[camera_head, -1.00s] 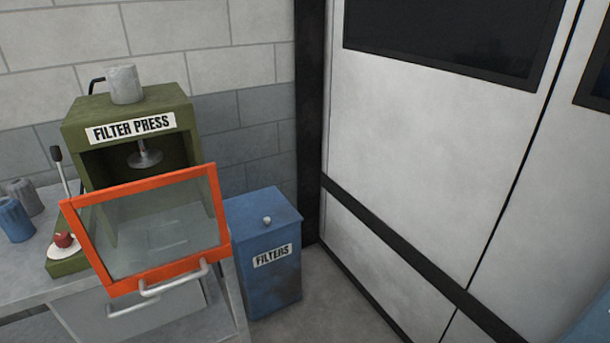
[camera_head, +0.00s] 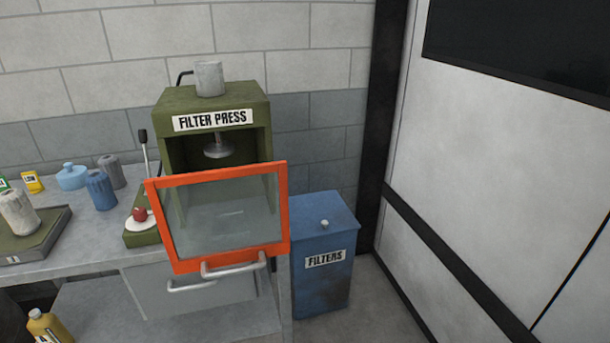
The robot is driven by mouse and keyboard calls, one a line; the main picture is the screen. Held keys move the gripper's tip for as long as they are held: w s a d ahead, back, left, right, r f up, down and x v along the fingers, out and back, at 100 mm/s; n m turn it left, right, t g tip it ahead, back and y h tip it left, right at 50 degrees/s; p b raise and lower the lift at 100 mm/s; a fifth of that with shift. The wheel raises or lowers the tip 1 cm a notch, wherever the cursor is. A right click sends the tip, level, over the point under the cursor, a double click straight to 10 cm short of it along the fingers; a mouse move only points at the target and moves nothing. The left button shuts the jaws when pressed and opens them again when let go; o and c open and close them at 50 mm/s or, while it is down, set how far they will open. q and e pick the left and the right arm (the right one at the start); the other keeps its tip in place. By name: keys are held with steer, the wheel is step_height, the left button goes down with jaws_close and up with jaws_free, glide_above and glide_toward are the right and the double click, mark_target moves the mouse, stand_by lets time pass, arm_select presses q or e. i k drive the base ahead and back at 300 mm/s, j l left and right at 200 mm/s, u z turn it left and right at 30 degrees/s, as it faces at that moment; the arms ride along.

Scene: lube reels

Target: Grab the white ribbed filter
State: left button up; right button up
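A whitish ribbed filter (camera_head: 19,212) stands upright at the far left, on a flat dark green box (camera_head: 52,232) with a small label on its front. The box rests on the grey workbench (camera_head: 95,262). The filter's left side is close to the picture edge. A blue ribbed filter (camera_head: 100,190) and a grey one (camera_head: 112,170) stand further back on the bench, to its right. Neither of my grippers is in view.
The green filter press (camera_head: 262,110) stands on the bench with its orange-framed guard (camera_head: 282,215) in front. A lever and red button (camera_head: 140,214) are left of it. A blue FILTERS bin (camera_head: 322,285) stands right. A blue container (camera_head: 71,177) and yellow bottle (camera_head: 48,328) are at left.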

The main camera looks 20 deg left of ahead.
mark_target(25, 222)
steer(key=u, duration=2.1)
